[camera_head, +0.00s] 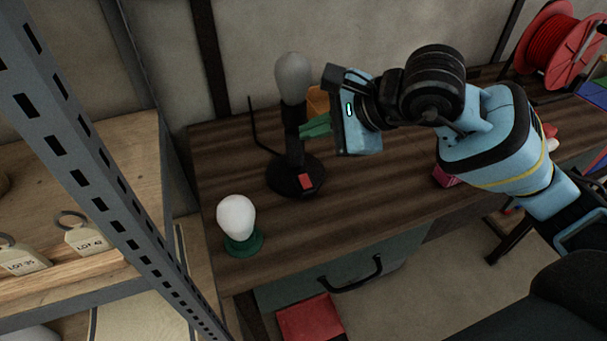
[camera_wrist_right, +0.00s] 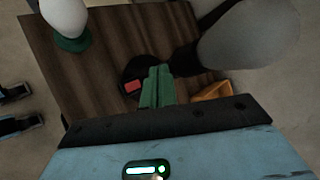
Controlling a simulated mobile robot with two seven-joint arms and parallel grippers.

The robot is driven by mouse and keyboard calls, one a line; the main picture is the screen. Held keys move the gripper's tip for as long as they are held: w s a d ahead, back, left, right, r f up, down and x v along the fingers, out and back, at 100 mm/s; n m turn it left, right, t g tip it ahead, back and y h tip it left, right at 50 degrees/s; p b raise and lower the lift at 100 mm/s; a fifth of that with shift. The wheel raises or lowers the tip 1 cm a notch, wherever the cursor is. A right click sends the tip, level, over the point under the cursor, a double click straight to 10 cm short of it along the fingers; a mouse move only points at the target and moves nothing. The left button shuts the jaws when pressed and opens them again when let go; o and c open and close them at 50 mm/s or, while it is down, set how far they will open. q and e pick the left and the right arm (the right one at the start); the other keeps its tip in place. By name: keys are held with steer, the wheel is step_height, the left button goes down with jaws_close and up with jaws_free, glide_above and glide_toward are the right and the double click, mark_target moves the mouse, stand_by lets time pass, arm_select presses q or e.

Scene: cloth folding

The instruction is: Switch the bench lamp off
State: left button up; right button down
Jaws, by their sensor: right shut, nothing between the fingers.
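The bench lamp has a round black base (camera_head: 283,182), a dark upright stem and a grey, unlit-looking bulb (camera_head: 294,77) on top. A red switch (camera_head: 305,181) sits on the front of the base. The switch also shows in the right wrist view (camera_wrist_right: 132,87), left of my fingertips, with the grey bulb (camera_wrist_right: 250,35) at the upper right. My right gripper (camera_head: 308,129) has green fingers shut with nothing between them. Its tips are beside the stem, above the base; I cannot tell whether they touch the stem. My left gripper is not in view.
A white bulb-shaped object (camera_head: 237,217) on a green base stands at the bench's front left. An orange object (camera_head: 317,101) is behind the lamp. A red cable reel (camera_head: 560,43) is at the back right. Metal shelving (camera_head: 95,170) borders the left. The bench front (camera_head: 370,215) is clear.

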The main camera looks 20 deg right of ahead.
steer(key=f, duration=0.2)
steer(key=b, duration=0.4)
glide_above(310, 182)
step_height(310, 182, down, 5)
steer(key=shift+w+d+f, duration=0.1)
steer(key=shift+d, duration=0.05)
steer(key=shift+w+f+b, duration=0.1)
steer(key=shift+f+b, duration=0.45)
steer(key=shift+b, duration=0.1)
steer(key=shift+f, duration=0.1)
stand_by(0.7)
stand_by(0.3)
